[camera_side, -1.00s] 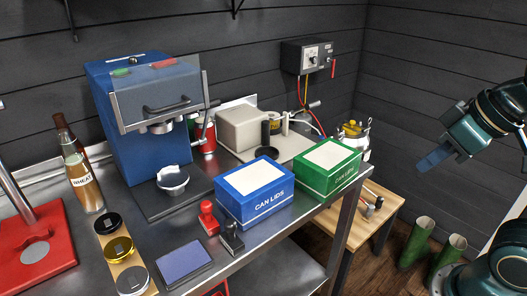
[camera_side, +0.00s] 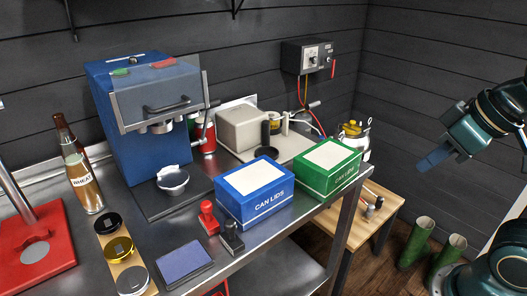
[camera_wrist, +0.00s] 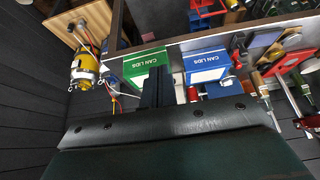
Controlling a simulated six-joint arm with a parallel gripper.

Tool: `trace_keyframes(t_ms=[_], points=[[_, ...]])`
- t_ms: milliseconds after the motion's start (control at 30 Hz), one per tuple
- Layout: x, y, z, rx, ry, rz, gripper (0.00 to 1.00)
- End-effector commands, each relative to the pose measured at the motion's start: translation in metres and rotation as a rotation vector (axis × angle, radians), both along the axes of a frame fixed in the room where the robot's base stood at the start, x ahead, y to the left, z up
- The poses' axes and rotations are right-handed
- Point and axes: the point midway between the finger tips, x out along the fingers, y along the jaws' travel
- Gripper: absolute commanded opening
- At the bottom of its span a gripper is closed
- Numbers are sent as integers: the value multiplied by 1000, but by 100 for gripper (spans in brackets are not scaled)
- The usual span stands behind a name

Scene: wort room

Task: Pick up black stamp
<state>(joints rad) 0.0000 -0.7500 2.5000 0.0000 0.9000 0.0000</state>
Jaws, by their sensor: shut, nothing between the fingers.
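The black stamp (camera_side: 231,238) stands upright on the steel bench in the side view, just in front of the blue can lids box (camera_side: 255,190). A red stamp (camera_side: 208,218) stands to its left. My gripper (camera_side: 433,160) is in the air at the right of the side view, well away from the bench and the stamp. Its fingers are shut and empty. In the wrist view the gripper fingers (camera_wrist: 158,84) show at the middle, below the can lids boxes. I cannot clearly make out the black stamp in the wrist view.
A green can lids box (camera_side: 330,168) stands right of the blue box. A blue ink pad (camera_side: 185,262) lies left of the stamps. A blue machine (camera_side: 145,120) stands behind. A low wooden table (camera_side: 372,215) and green boots (camera_side: 417,240) are right of the bench.

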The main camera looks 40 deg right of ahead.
Motion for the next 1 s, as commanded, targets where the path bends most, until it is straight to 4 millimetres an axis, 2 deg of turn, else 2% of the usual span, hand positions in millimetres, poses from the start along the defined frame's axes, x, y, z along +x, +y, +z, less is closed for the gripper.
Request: trace_keyframes(t_ms=[167, 400, 433, 767, 1000], points=[[0, 0, 0, 0, 0, 0, 0], [0, 0, 0, 0, 0, 0, 47], [0, 0, 0, 0, 0, 0, 49], [1, 1, 1, -1, 1, 6, 49], [18, 10, 9, -15, 22, 89, 49]])
